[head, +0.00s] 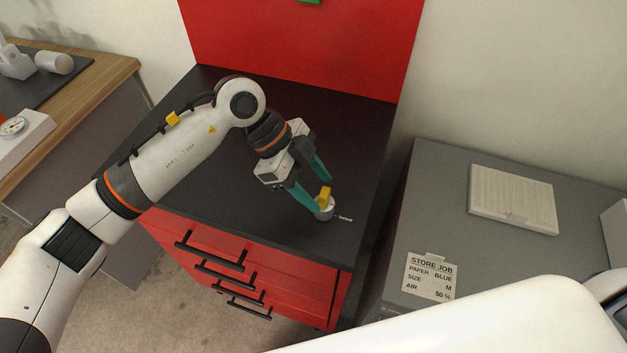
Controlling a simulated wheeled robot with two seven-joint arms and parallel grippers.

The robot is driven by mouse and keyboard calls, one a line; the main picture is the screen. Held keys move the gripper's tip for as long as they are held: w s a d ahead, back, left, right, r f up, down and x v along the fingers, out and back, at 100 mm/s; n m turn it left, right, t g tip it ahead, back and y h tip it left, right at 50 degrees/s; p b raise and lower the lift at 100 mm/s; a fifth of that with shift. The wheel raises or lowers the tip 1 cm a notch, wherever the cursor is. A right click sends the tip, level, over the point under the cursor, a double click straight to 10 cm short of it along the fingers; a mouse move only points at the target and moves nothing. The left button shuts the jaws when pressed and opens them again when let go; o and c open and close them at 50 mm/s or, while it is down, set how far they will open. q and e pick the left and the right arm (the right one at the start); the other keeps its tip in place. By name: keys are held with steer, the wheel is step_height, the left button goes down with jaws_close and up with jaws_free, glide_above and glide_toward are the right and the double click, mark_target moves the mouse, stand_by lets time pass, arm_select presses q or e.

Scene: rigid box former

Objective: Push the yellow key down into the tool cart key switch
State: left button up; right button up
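The yellow key (324,194) stands upright at the grey round key switch (325,212) on the black top of the red tool cart (240,205), near its front right corner. How deep the key sits in the switch cannot be told. My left gripper (319,194) reaches down to it from the upper left, with its teal fingers on either side of the key. The fingers look apart; whether they touch the key is unclear. My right gripper is not in view; a white arm part of mine crosses the lower right.
A grey cabinet (440,200) on the right bears a ridged white panel (513,198) and a "STORE JOB" card (431,277). A wooden bench (100,75) stands at left. The cart's red back panel (300,45) rises behind. The cart top is otherwise clear.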

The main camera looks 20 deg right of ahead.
arm_select(q)
steer(key=b+v, duration=0.1)
steer(key=v, duration=1.1)
steer(key=shift+b, duration=0.35)
